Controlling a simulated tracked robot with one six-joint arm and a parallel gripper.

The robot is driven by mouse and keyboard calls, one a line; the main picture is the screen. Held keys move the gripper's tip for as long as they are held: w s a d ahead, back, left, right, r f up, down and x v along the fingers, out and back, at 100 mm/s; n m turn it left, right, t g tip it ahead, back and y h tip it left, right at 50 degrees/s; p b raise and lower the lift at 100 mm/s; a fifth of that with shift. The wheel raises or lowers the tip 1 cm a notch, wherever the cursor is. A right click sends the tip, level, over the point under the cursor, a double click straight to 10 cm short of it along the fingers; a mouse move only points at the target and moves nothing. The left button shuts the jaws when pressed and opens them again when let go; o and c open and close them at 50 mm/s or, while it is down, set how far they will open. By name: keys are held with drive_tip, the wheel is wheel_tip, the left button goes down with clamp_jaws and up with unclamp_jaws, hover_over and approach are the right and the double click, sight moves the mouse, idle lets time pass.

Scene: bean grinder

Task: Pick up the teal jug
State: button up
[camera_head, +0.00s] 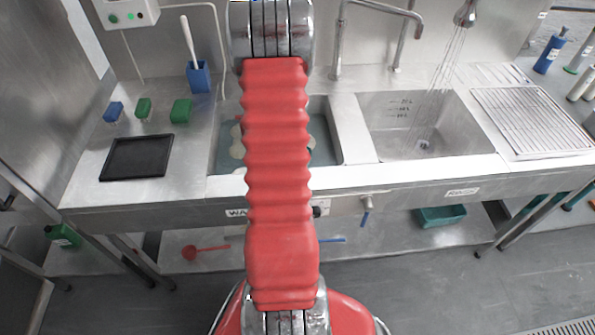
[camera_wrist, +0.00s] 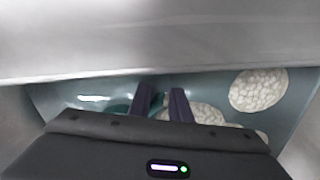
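In the wrist view, the two dark fingers of my gripper (camera_wrist: 161,97) point down into a sink basin of blue-grey water, with a gap between them. A darker teal curved shape (camera_wrist: 118,106), likely part of the teal jug, shows low in the water just left of the fingers. A bit of it may continue between them. Most of it is hidden by my gripper's body, and I cannot tell whether a finger touches it. In the head view, my red arm covers the middle of the left basin (camera_head: 331,131), and neither the jug nor my gripper can be made out.
White foam patches (camera_wrist: 258,90) float in the water. The basin's metal wall (camera_wrist: 60,73) runs close across the fingers. The right basin (camera_head: 424,143) has running water.

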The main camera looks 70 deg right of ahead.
clamp_jaws()
drive_tip(key=shift+r, duration=0.1)
idle(0.3)
wheel_tip(320, 180, up, 28)
idle(0.6)
drive_tip(key=shift+s, duration=0.15)
idle(0.4)
